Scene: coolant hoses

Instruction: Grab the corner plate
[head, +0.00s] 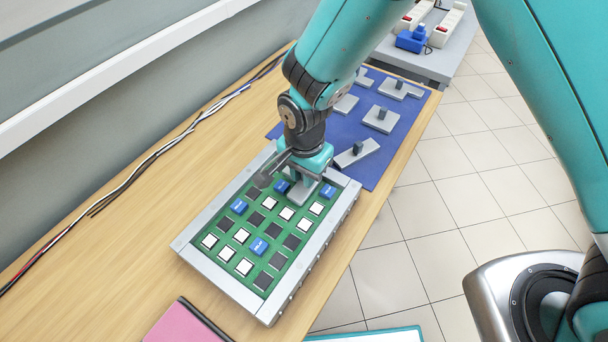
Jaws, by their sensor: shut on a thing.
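My gripper (290,177) is over the far right part of a green board (213,229) in a grey frame, pointing down. It is shut on a grey plate (300,192), taken to be the corner plate. The plate is at or just above the board near its right edge, and I cannot tell whether it touches. The gripper hides part of the plate, including where the fingers meet it. Blue blocks (259,246) and black and white squares cover the board.
A blue mat (408,127) behind the board holds several grey plates with dark knobs, one of them (356,152) near the board. Wires (150,160) run along the table's left side. A pink item (181,325) lies in front. Bare table lies left of the board.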

